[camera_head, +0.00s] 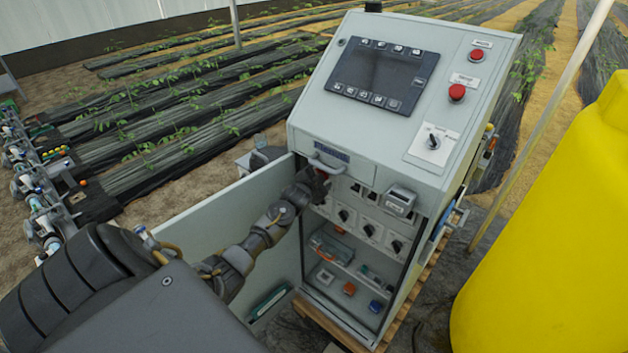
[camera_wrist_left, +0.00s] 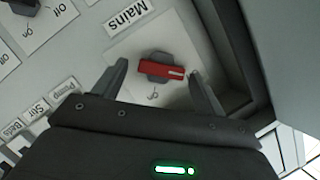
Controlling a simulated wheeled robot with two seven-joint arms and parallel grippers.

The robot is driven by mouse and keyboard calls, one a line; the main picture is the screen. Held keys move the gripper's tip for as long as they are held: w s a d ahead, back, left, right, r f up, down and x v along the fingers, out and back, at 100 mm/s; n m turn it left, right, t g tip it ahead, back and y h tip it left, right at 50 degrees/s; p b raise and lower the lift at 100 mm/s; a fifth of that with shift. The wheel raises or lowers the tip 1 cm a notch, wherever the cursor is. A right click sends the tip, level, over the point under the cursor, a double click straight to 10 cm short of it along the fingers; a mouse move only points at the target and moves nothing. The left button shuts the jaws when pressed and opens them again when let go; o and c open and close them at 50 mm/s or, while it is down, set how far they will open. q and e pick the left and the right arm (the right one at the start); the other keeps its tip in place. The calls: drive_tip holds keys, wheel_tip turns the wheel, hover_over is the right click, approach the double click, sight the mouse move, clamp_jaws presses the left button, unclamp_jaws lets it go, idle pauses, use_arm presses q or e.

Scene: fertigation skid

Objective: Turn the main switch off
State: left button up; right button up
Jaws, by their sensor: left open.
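The main switch (camera_wrist_left: 160,68) shows in the left wrist view as a red bar handle on a dark knob. It sits on a white plate under the label "Mains" (camera_wrist_left: 127,16), and a white mark is at the handle's right end. In the head view my left gripper hides the switch. My left gripper (camera_head: 318,183) is at the upper left of the open cabinet (camera_head: 400,185). In the wrist view its fingers (camera_wrist_left: 157,75) are open, one on each side of the red handle, with nothing held. Whether they touch it cannot be told. My right gripper is out of view.
The open cabinet door (camera_head: 215,215) stands left of my left arm. Smaller black rotary switches (camera_head: 368,230) are right of the gripper. The sloped panel above carries a screen (camera_head: 385,72) and a red button (camera_head: 457,92). A yellow tank (camera_head: 560,230) stands at right.

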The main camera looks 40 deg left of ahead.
use_arm(q)
drive_tip(key=b+v, duration=0.1)
drive_tip(key=v, duration=0.8)
drive_tip(key=shift+s+b, duration=0.3)
drive_tip(key=shift+s, duration=0.05)
drive_tip(key=shift+r, duration=0.15)
